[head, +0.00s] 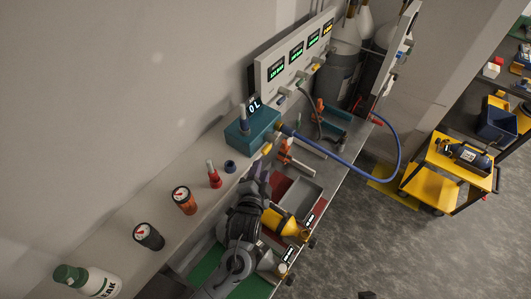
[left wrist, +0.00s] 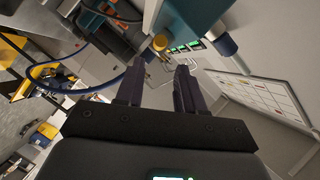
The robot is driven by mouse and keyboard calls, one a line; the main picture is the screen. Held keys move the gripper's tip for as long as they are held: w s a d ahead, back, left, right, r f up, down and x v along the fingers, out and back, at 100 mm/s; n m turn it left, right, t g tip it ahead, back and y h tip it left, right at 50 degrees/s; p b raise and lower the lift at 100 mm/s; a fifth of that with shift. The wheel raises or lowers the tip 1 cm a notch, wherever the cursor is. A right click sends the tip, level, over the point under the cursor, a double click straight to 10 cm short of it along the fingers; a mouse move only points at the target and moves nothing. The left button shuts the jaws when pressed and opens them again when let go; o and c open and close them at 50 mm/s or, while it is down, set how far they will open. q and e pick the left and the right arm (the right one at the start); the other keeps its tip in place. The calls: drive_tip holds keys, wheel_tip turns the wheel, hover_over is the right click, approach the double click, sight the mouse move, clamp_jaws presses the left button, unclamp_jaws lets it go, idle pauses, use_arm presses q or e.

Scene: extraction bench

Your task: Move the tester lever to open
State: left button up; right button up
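The tester appears to be the teal box (head: 252,132) on the bench's back ledge, with a blue hose joined to its right side. It also shows at the top of the left wrist view (left wrist: 190,18). A yellow-tipped part, likely its lever (head: 267,149), sticks out at its lower front; the yellow end (left wrist: 160,42) shows just beyond my fingertips. My left gripper (head: 259,170) is just below and in front of it. In the left wrist view its two fingers (left wrist: 160,70) are apart with nothing between them. I cannot tell whether they touch the lever. My right gripper is not in view.
A gauge panel (head: 292,58) stands behind the tester. A blue hose (head: 350,163) loops to the right. A red-tipped part (head: 214,177), orange gauge (head: 184,200) and black gauge (head: 149,236) line the ledge. Grey tray (head: 300,192) and yellow tool (head: 285,222) lie near my arm.

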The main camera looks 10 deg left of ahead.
sight(265, 153)
use_arm(q)
drive_tip(key=p+x, duration=0.1)
drive_tip(key=x, duration=0.8)
drive_tip(key=shift+w+f, duration=0.15)
drive_tip(key=shift+w, duration=0.2)
drive_tip(key=shift+c, duration=0.2)
